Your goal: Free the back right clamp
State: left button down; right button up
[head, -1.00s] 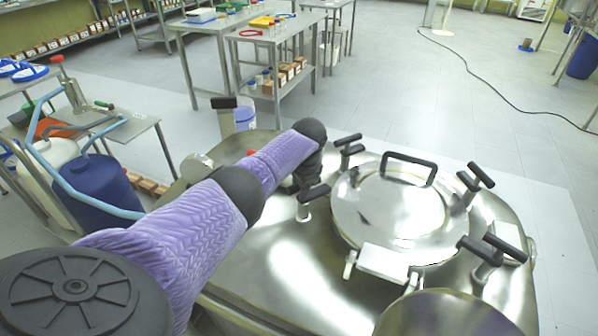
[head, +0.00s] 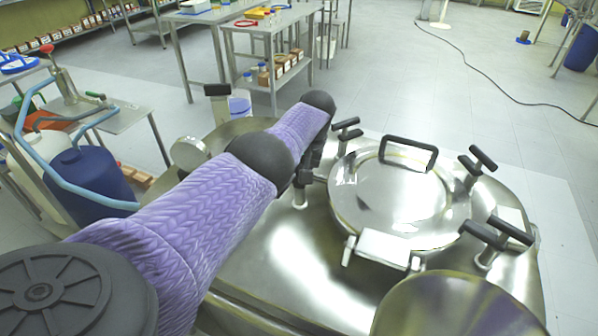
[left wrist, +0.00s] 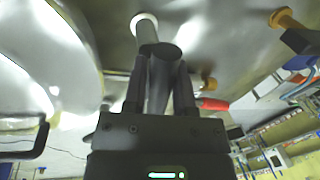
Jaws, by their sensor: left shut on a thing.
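The round hatch lid (head: 385,205) with a black handle (head: 408,152) lies on the steel reactor top. A clamp with a black T-handle (head: 478,160) stands at the lid's back right, apart from my grippers. Another clamp (head: 345,130) is at the back left and one (head: 497,240) at the front right. My left gripper (head: 310,172) is at the clamp on the lid's left side (head: 300,197), partly hidden by my arm. In the left wrist view its fingers (left wrist: 160,70) are shut on that clamp's dark handle (left wrist: 165,50). My right gripper is not in view.
A white hinge block (head: 382,248) sits at the lid's front edge. A metal dome (head: 450,305) is at the front right. A gauge (head: 188,152) stands left of my arm. A blue drum (head: 95,175) and tables are farther left and back.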

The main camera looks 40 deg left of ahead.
pick_arm(q)
jog(key=shift+w+n+b, duration=0.1)
jog(key=shift+n+b, duration=0.25)
jog(key=shift+n, duration=0.25)
jog(key=shift+r, duration=0.1)
jog(key=shift+c, duration=2.2)
grip_release()
jog(key=shift+r, duration=0.35)
notch_tip(320, 180, up, 9)
jog(key=w+d+p, duration=0.1)
jog(key=p, duration=0.2)
jog(key=shift+d, duration=0.3)
jog(key=shift+f, duration=0.1)
